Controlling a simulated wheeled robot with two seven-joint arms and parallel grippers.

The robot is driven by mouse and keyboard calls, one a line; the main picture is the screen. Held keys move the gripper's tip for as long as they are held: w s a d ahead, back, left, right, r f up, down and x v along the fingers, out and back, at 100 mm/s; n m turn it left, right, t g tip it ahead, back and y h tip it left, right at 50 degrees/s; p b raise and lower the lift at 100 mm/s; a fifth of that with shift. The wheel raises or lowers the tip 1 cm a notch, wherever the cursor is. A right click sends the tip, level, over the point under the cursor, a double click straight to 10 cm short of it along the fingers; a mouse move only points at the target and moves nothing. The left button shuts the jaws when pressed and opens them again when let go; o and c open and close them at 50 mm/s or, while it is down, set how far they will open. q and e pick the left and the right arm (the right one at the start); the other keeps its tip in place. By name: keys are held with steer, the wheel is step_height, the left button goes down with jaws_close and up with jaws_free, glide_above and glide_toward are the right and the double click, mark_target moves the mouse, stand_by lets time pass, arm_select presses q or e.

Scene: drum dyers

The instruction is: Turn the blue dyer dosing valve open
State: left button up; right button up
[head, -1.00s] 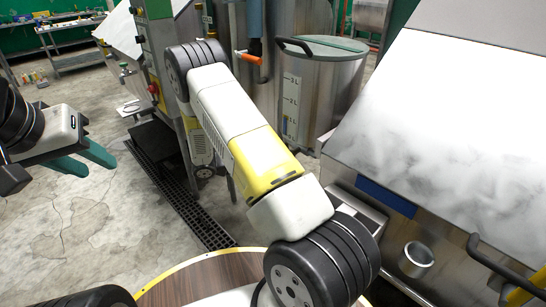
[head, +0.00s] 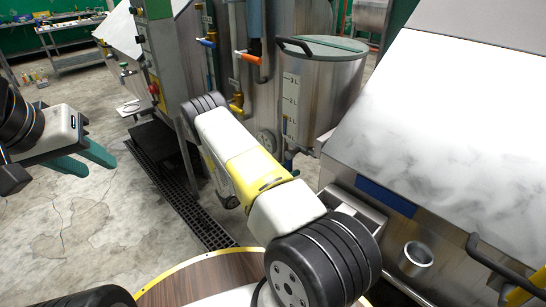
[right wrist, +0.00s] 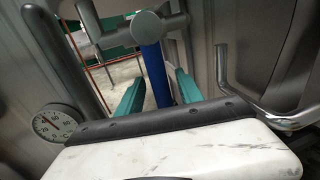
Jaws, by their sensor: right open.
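In the right wrist view my right gripper (right wrist: 158,92) is open. Its two teal fingers stand on either side of a long blue lever (right wrist: 154,72), which hangs from a grey metal valve body (right wrist: 147,27). I cannot tell whether the fingers touch it. My left gripper (head: 100,168) is open and empty over the floor at the left.
A dial gauge (right wrist: 54,123) and a bent metal bar (right wrist: 262,112) flank the right gripper. Behind my arm are a blue-handled valve (head: 207,42), an orange-handled valve (head: 247,57) and a yellow one (head: 237,104). A large steel machine (head: 440,130) fills the right.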

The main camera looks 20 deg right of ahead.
steer(key=shift+d, duration=0.2)
jaws_close()
stand_by(1.3)
